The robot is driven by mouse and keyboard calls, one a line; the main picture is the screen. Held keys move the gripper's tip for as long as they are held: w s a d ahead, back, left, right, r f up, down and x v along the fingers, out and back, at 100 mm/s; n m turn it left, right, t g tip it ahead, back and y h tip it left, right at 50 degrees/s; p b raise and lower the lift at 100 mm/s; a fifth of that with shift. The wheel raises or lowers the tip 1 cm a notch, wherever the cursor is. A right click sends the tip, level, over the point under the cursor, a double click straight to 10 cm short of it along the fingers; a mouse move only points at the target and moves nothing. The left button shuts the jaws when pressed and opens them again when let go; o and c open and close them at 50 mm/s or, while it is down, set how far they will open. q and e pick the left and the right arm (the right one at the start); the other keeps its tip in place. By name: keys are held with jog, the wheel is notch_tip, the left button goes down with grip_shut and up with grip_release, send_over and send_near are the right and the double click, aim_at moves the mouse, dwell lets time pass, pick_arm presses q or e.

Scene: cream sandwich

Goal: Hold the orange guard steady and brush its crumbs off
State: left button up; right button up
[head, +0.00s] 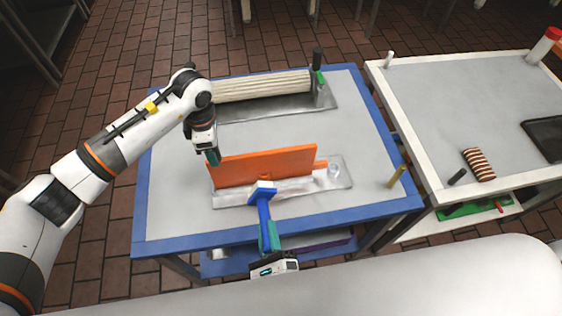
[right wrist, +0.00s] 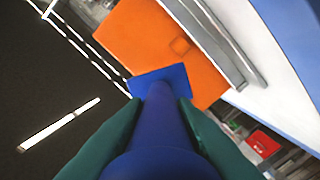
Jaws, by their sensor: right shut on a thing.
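The orange guard (head: 262,166) stands upright as a long panel on a metal base plate (head: 338,181) on the table. Its orange face also fills the upper middle of the right wrist view (right wrist: 165,45). My left gripper (head: 213,159) is at the guard's upper left end; whether its fingers are closed on the edge is too small to tell. My right gripper (head: 270,238) is shut on the handle of a blue brush (head: 264,211), also seen in the right wrist view (right wrist: 160,115). The brush head, with a pale top, is at the guard's lower front; contact is unclear. No crumbs can be made out.
The blue-edged table (head: 178,190) also bears a ribbed pale roller (head: 262,86) with a dark, green-marked post (head: 318,70) behind the guard. A gold upright piece (head: 397,175) stands at the right edge. A second table (head: 450,100) holds a striped roll (head: 479,164) and a black tray (head: 547,136).

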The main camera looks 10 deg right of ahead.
pick_arm(q)
jog(key=shift+r+p, duration=1.55)
jog(key=shift+r, duration=2.75)
pick_arm(e)
jog(key=shift+r, duration=1.75)
pick_arm(q)
jog(key=shift+o, duration=0.5)
jog(key=o, duration=0.4)
jog(key=shift+o, duration=0.2)
notch_tip(320, 180, up, 12)
